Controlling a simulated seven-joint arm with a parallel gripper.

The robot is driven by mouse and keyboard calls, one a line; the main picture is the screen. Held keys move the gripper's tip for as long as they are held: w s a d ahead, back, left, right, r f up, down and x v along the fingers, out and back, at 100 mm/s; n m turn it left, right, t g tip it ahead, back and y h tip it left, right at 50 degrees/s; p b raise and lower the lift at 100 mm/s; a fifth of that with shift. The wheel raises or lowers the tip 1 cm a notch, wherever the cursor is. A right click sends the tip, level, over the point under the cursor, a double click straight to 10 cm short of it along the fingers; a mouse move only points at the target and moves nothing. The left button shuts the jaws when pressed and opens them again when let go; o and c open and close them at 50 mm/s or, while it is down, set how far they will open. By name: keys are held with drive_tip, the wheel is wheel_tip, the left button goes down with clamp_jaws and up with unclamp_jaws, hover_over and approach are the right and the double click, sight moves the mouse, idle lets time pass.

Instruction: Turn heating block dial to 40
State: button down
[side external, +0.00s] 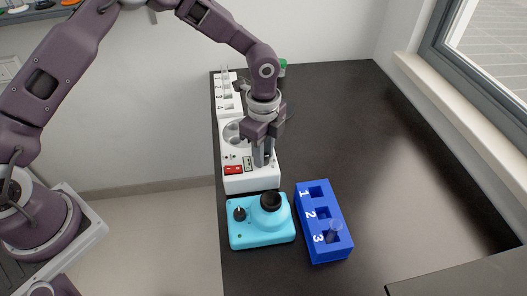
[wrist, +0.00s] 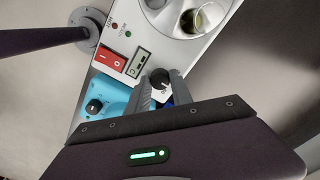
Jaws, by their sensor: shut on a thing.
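The white heating block (side external: 250,183) stands on the dark bench. It has a red rocker switch (side external: 233,170), a small display (wrist: 139,62) and round wells on top. Its black dial (wrist: 160,78) has a white pointer mark and sits right of the display in the wrist view. My gripper (wrist: 161,88) is shut on the dial, one grey finger on each side of it. In the side view my gripper (side external: 263,160) points down at the front right of the block and mostly hides the dial. The display reading is too small to tell.
A cyan device (side external: 250,236) with a black knob stands in front of the block. A blue rack (side external: 318,253) numbered 1 to 3 holds a clear vial at 3. A white numbered rack (side external: 226,100) stands behind. The bench to the right is clear.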

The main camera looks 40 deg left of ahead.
drive_tip(key=shift+r, duration=0.1)
drive_tip(key=c, duration=1.1)
unclamp_jaws()
wheel_tip(320, 180, up, 7)
drive_tip(key=shift+f, duration=0.1)
